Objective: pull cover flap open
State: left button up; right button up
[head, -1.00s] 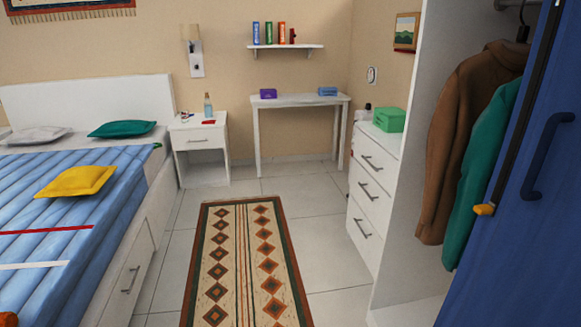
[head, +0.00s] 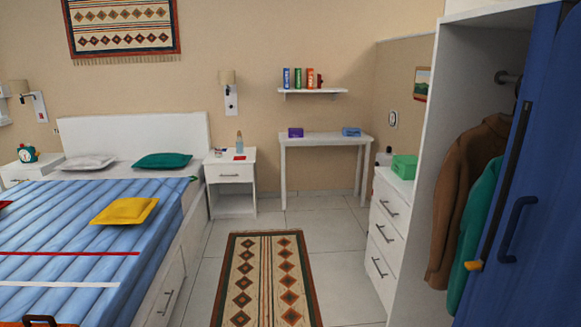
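A blue cover (head: 545,150) hangs along the right edge of the head view, at the front of the open wardrobe. Its flap has a dark vertical edge strip (head: 508,165) with an orange tab (head: 474,266) near the strip's lower end. A dark blue loop handle (head: 517,228) stands out from the cover to the right of the strip. Left of the strip the wardrobe is open, with a brown jacket (head: 458,210) and a green garment (head: 477,225) hanging inside. The cover's right and lower parts are cut off. Neither gripper is in view.
A white wardrobe side panel (head: 432,160) stands beside a drawer chest (head: 383,235) with a green box (head: 404,166) on top. A bed (head: 75,240) fills the left. Floor and a patterned rug (head: 265,285) lie clear between bed and chest.

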aim_at(533, 278)
jog(key=z, duration=1.4)
